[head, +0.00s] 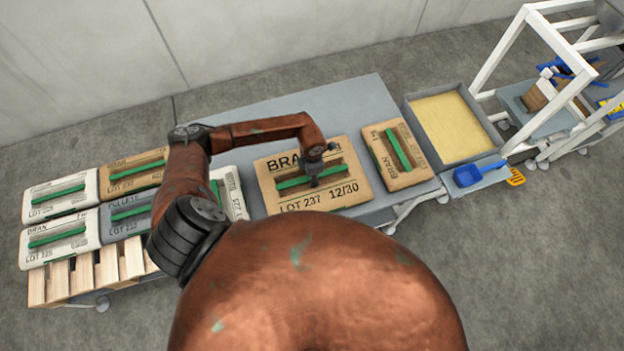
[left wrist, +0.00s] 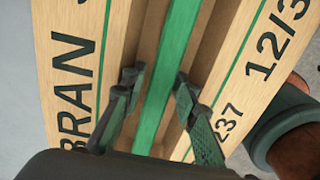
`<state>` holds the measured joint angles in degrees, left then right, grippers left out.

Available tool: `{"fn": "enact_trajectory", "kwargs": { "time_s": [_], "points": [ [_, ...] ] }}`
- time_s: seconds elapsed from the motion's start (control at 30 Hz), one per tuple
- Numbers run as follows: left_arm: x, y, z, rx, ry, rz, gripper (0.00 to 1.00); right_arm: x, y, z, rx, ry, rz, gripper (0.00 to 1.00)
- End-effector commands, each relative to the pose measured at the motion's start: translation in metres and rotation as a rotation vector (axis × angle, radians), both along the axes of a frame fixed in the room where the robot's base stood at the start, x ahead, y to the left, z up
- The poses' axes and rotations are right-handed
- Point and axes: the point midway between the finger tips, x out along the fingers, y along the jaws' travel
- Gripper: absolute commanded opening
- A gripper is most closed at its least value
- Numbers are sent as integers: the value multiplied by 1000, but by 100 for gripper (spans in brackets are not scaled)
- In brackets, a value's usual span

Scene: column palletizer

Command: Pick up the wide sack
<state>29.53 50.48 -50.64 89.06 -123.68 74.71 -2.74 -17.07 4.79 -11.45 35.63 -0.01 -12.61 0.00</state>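The wide sack (head: 347,192) is tan, marked BRAN, LOT 237 12/30, and lies flat on the grey table with a green strap (head: 290,183) across its middle. My left gripper (head: 314,180) is over the middle of the sack. In the left wrist view its two fingers (left wrist: 157,80) are apart, one on each side of the green strap (left wrist: 172,60), with gaps between strap and fingers. The sack's printed panels (left wrist: 68,60) show on both sides. My right gripper is in neither view.
A narrower tan sack (head: 381,152) lies just right of the wide one. Several sacks (head: 62,238) lie on a wooden pallet (head: 85,276) at the left. A grey tray of yellow material (head: 452,125), a blue scoop (head: 468,176) and a white frame (head: 505,40) stand right.

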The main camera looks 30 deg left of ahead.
Motion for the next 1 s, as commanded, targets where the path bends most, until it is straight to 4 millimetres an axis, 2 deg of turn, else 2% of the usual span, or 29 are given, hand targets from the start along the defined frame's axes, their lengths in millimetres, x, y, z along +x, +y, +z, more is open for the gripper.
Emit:
{"fn": "enact_trajectory", "kwargs": {
  "time_s": [0.23, 0.63, 1.0],
  "points": [
    [1, -1, -1, -1, -1, -2, 27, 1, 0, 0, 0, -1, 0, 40],
    [1, -2, -1, -1, -1, -2, 0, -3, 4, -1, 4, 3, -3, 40],
    [1, -2, -1, -1, -2, -2, 0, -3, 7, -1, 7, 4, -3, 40]
  ]
}}
